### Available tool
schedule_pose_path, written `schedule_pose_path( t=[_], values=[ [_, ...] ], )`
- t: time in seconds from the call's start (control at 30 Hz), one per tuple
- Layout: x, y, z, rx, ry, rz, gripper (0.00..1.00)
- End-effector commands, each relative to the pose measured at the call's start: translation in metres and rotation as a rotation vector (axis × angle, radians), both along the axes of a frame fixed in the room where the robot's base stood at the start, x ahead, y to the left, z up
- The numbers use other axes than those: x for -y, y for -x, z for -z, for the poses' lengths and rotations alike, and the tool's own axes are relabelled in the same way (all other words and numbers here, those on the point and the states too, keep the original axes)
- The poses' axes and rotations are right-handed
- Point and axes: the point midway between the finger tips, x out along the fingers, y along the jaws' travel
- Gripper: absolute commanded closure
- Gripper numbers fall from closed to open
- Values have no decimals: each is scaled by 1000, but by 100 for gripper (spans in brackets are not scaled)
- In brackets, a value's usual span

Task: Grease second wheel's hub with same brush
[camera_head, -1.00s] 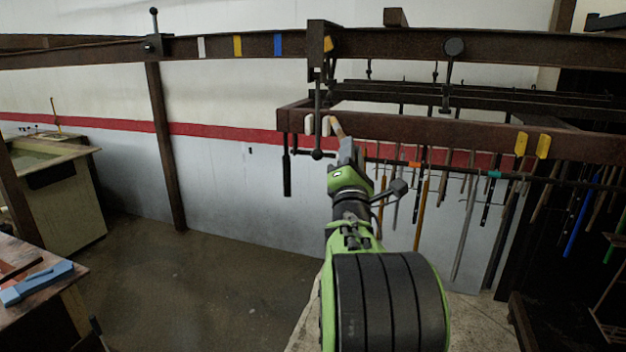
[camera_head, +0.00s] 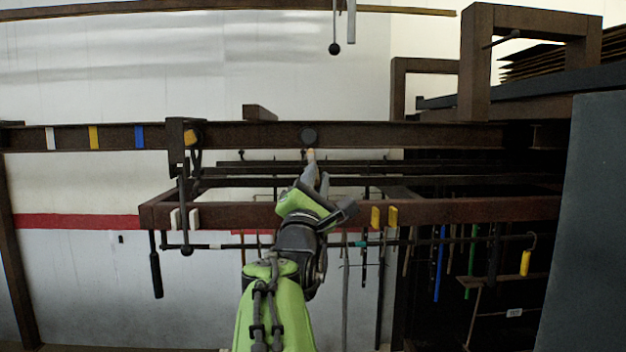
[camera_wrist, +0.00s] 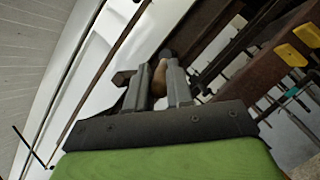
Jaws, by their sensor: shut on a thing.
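My gripper (camera_head: 316,180) is shut on a brush, raised toward the upper rail beam. The brush's tan wooden part (camera_head: 311,155) shows above the fingers. In the wrist view the brown brush handle (camera_wrist: 159,78) sits between the two grey fingers, with a dark end beyond it. Another wheel part with an amber-yellow face (camera_head: 193,137) is at the bracket to the left.
The upper beam (camera_head: 350,131) carries white, yellow and blue marks (camera_head: 139,136) at left. A lower brown beam (camera_head: 460,210) with two yellow tabs (camera_head: 384,216) runs behind my gripper. Tools hang below it. A grey panel (camera_head: 585,230) stands at the right.

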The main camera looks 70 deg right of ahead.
Motion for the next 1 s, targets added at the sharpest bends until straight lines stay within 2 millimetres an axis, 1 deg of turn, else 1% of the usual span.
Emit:
schedule_pose_path(
  t=[0.03,0.1,0.5,0.6,0.73,1.0],
  values=[
    [7,-3,-7,-1,-2,1,100],
    [15,-7,-10,-1,-1,1,100],
    [61,-31,-26,1,-2,-2,100],
    [70,-35,-28,2,-1,0,100],
    [76,-38,-29,1,0,-1,100],
    [77,-39,-26,1,0,0,100]
  ],
)
